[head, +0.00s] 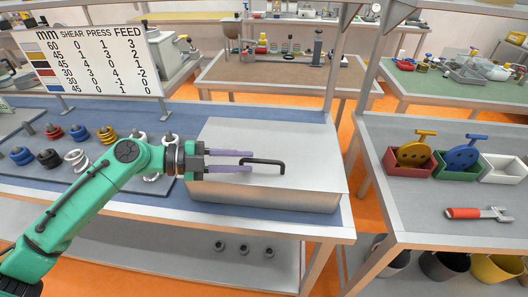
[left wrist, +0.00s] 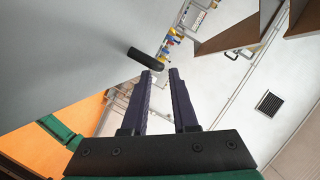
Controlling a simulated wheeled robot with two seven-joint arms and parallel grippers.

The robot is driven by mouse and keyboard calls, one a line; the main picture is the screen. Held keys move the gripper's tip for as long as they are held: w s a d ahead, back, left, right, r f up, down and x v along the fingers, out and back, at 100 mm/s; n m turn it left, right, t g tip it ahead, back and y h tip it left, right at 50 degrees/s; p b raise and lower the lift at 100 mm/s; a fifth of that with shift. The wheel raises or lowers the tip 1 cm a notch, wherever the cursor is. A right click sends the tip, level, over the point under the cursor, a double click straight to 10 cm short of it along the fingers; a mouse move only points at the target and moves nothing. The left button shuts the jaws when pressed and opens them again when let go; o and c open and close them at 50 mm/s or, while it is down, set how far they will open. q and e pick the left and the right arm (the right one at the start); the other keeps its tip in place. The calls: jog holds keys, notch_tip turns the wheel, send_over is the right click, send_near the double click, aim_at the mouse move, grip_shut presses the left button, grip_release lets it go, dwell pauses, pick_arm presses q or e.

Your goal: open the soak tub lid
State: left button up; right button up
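The soak tub is a grey metal box (head: 262,197) on the blue mat of the bench in the head view. Its flat grey lid (head: 310,165) lies on top and looks closed. A black bar handle (head: 268,162) stands up from the lid. My left gripper (head: 251,161) reaches in from the left, its two purple fingers apart and the tips close to the handle's left end. In the left wrist view the handle (left wrist: 146,58) shows just beyond the open fingertips (left wrist: 160,73), with nothing between them. I cannot tell whether they touch it. My right gripper is out of view.
A sign board (head: 95,62) stands at the back left, with several coloured spools (head: 78,133) on a tray below it. The lid is otherwise clear.

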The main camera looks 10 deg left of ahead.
aim_at(260, 160)
pick_arm(q)
jog(key=p+x, duration=0.2)
jog(key=x, duration=0.3)
jog(key=shift+d+r, duration=0.15)
jog(key=shift+r, duration=0.05)
jog(key=shift+w+d+f, duration=0.1)
jog(key=shift+d, duration=0.1)
jog(key=shift+f, duration=0.15)
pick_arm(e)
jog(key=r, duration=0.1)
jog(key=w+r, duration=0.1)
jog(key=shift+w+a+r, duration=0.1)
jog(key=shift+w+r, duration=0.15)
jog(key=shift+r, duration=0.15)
pick_arm(q)
grip_shut()
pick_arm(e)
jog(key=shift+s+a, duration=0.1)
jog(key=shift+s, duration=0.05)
